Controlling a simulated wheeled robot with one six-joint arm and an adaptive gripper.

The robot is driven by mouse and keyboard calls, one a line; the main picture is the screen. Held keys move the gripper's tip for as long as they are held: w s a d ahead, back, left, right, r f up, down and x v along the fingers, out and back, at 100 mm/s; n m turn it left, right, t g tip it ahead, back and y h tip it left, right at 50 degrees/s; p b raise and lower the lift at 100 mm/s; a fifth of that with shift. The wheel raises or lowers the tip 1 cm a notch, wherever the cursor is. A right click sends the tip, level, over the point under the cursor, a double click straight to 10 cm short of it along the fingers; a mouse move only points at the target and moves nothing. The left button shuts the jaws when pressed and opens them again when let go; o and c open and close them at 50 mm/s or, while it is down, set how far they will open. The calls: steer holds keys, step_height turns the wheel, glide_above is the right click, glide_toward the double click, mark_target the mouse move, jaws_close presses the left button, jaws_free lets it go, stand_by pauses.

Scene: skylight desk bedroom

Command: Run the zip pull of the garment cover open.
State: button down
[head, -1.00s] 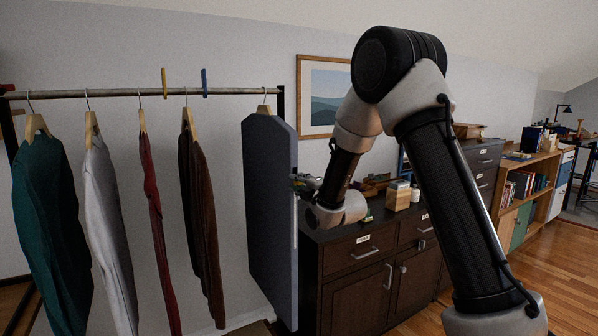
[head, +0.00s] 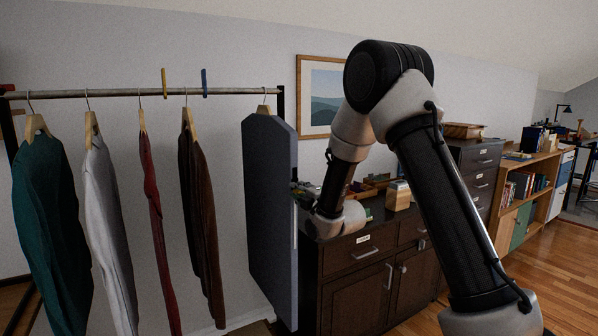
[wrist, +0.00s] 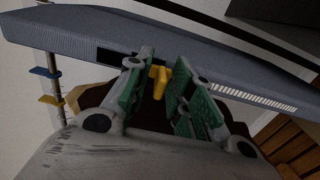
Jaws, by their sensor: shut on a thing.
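The garment cover (head: 268,200) is a flat blue-grey bag hanging from the right end of the rail. Its narrow edge faces my arm and carries a pale zip line. In the wrist view the cover (wrist: 90,30) crosses the top, with a dark gap left of the zip pull and white zip teeth (wrist: 255,97) right of it. The yellow zip pull (wrist: 158,80) sits between my green finger pads. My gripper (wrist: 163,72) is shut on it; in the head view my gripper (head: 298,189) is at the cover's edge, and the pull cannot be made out.
Several garments hang left of the cover on the rail (head: 130,94), with yellow and blue markers on it. A dark cabinet (head: 350,290) stands right of the cover, close below my wrist, with a wooden block (head: 398,196) and other small items on top.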

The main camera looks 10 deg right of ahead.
steer(key=shift+f, duration=2.5)
glide_above(295, 248)
steer(key=s, duration=0.3)
steer(key=shift+s+d+f, duration=0.1)
steer(key=shift+d+f, duration=0.15)
steer(key=shift+f, duration=1.2)
steer(key=shift+d+f, duration=0.2)
steer(key=shift+f, duration=1.2)
steer(key=shift+f, duration=3.1)
steer(key=shift+f, duration=2.7)
steer(key=c, duration=1.4)
jaws_free()
steer(key=shift+o, duration=0.2)
